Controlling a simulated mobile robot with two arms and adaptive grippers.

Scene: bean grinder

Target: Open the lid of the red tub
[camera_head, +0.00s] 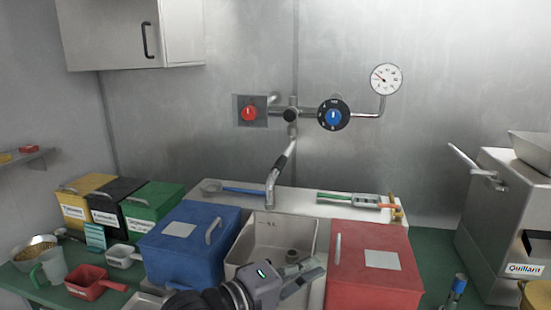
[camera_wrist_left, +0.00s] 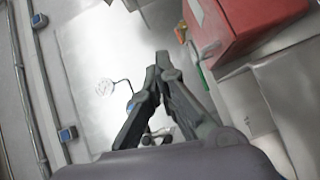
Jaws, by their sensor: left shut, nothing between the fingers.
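The red tub (camera_head: 372,285) stands right of the sink. Its red lid (camera_head: 385,262) is shut, with a pale label on top and a light handle (camera_head: 338,256) along its left side. In the left wrist view the red tub (camera_wrist_left: 262,18) shows at the top right, cut by the edge. My left gripper (camera_head: 318,268) reaches in from the bottom over the sink, left of the tub and apart from it. Its fingertips (camera_wrist_left: 163,62) meet in the left wrist view, shut with nothing between them. My right gripper is not in view.
The sink (camera_head: 240,250) lies between the blue tub (camera_head: 180,262) and the red tub, with a faucet (camera_head: 272,188) above. Small yellow, black and green bins (camera_head: 150,212) stand at the left.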

